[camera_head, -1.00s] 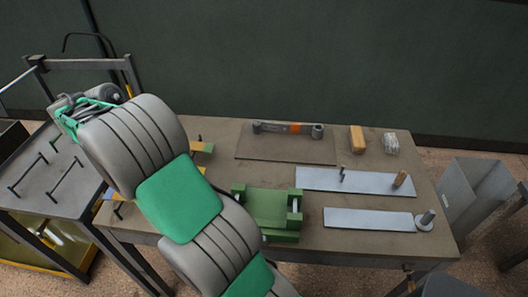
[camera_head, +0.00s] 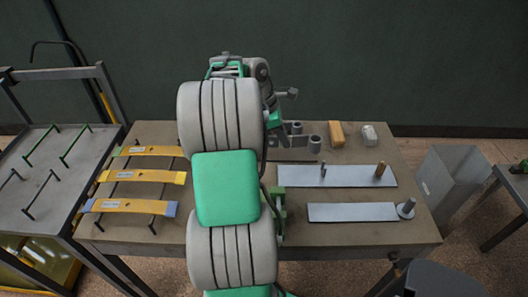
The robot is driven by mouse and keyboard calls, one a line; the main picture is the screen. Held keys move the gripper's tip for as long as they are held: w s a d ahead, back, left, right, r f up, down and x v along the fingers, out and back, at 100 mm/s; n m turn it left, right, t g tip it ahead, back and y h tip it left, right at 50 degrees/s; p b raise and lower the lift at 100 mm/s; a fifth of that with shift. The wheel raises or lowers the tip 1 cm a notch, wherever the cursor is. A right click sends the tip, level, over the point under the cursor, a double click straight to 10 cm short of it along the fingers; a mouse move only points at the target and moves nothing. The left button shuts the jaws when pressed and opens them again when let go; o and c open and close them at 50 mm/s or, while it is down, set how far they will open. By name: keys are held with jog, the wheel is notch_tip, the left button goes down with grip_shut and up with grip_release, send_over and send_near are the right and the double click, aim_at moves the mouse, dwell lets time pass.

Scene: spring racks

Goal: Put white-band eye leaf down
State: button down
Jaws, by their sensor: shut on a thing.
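My arm rises through the middle of the picture and hides my gripper's fingertips. A grey leaf with an eye end (camera_head: 315,144) sticks out to the right from behind the arm. It appears to be the white-band eye leaf in my shut gripper, at the mat at the back of the table. Its white band is hidden. Just behind it the eye of another leaf (camera_head: 297,127) shows; most of that leaf is covered. I cannot tell whether the held leaf touches the mat or the other leaf.
Three yellow leaves (camera_head: 143,176) lie on supports on the left of the table (camera_head: 400,172). Two pale plates (camera_head: 337,176) with pins lie on the right. A tan block (camera_head: 336,133) and a clear piece (camera_head: 369,134) stand behind them. A green fixture (camera_head: 280,212) is mostly hidden.

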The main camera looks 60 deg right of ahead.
jog(key=shift+s+d+r, duration=0.1)
jog(key=shift+s+d, duration=0.5)
jog(key=shift+s, duration=0.35)
jog(key=w+d+f+p, duration=0.1)
jog(key=w+d+f, duration=0.1)
jog(key=w+f, duration=0.1)
jog(key=w+d+f+p, duration=0.1)
jog(key=w+d+f, duration=0.2)
jog(key=w, duration=0.1)
jog(key=w+d+f+p, duration=0.1)
jog(key=w+d+f, duration=0.2)
jog(key=shift+w, duration=0.2)
jog(key=shift+w+d+f, duration=0.15)
jog(key=shift+w+f, duration=0.15)
jog(key=shift+f, duration=0.15)
jog(key=shift+f+p, duration=0.4)
jog(key=shift+f, duration=1.1)
